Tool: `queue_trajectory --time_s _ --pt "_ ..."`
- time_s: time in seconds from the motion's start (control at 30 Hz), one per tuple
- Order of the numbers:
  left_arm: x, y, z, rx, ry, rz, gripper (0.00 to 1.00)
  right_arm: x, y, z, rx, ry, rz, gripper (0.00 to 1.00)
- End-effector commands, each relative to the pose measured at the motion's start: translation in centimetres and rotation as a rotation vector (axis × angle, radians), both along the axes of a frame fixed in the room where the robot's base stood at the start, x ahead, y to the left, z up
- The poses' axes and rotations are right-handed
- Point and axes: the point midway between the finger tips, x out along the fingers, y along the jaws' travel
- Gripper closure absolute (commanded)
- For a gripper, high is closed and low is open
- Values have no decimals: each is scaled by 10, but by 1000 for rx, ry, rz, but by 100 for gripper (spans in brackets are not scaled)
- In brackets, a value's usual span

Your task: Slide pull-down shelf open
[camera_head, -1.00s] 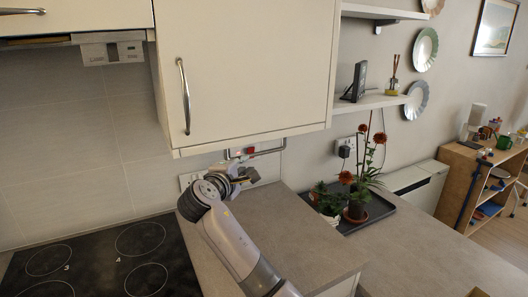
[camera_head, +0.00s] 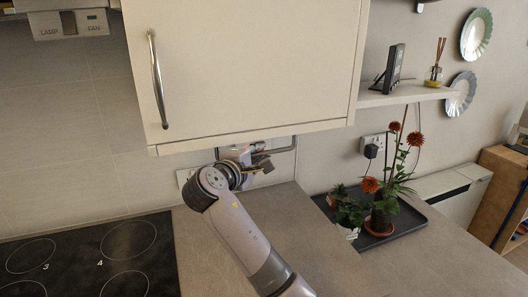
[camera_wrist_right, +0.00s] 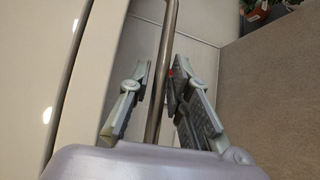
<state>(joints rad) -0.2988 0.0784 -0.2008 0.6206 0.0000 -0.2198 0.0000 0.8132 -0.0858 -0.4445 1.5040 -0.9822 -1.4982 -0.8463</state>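The pull-down shelf shows as a thin metal bar (camera_head: 284,148) under the wall cabinet, against the backsplash; the rest of it is hidden. My right gripper (camera_head: 262,165) is at the left part of this bar, just below the cabinet's underside. In the right wrist view the bar (camera_wrist_right: 170,32) runs between the two fingers of the right gripper (camera_wrist_right: 160,70). The fingers stand apart, one on each side of the bar, with a gap on the left side; the right finger is close to it. My left gripper is not in view.
The cabinet door (camera_head: 245,70) with its vertical handle (camera_head: 158,80) is shut above my arm. A black hob (camera_head: 95,255) is at the left. Potted plants stand on a dark tray (camera_head: 405,225) at the right. The counter (camera_head: 320,250) between them is clear.

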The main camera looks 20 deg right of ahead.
Motion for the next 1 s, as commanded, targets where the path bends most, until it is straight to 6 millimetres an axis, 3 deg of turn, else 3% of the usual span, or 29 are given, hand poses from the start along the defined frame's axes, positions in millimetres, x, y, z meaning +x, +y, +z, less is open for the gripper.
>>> queue_trajectory --time_s 0.27,0.53,1.0 --pt "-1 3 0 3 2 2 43 0 0 0 0 0 0 81" --pt "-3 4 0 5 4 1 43 0 0 0 0 0 0 99" --pt "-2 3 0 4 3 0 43 0 0 0 -2 0 -1 100"
